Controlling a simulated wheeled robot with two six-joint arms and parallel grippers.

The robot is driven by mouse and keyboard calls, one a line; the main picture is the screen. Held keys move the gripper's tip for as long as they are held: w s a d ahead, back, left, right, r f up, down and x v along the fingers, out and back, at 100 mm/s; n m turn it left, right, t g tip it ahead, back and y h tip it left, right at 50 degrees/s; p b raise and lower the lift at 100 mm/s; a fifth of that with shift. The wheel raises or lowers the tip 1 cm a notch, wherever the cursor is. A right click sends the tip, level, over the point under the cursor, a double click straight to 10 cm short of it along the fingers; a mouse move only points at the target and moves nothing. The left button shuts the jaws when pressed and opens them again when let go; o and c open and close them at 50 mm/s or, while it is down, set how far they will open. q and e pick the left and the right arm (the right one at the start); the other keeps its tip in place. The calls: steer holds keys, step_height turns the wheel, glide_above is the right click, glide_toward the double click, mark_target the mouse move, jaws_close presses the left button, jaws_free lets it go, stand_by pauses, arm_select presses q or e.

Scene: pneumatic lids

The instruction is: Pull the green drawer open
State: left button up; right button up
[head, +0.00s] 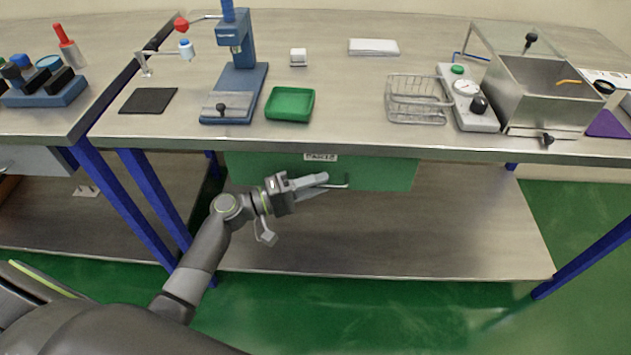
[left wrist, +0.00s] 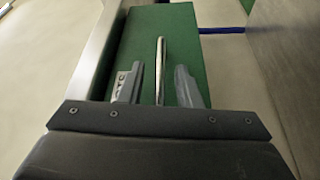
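The green drawer (head: 390,174) hangs under the table top, and its front sits beneath the table's front edge. It also shows in the left wrist view (left wrist: 207,58). It has a metal bar handle (head: 341,186), which shows in the left wrist view as a thin rod (left wrist: 160,68). My left gripper (head: 322,184) is at the handle, in front of the drawer. In the left wrist view the fingers of my left gripper (left wrist: 160,86) are apart, with the rod between them and a gap on each side. My right gripper is not in view.
The table edge (head: 300,146) runs just above the drawer. A lower shelf (head: 400,235) below is bare. On the table stand a green tray (head: 290,104), a blue press (head: 238,70), a wire basket (head: 416,98) and a metal tank (head: 545,95). Blue legs flank the shelf.

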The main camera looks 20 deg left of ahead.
arm_select(q)
jaws_close()
stand_by(0.3)
steer(key=shift+d+f, duration=0.1)
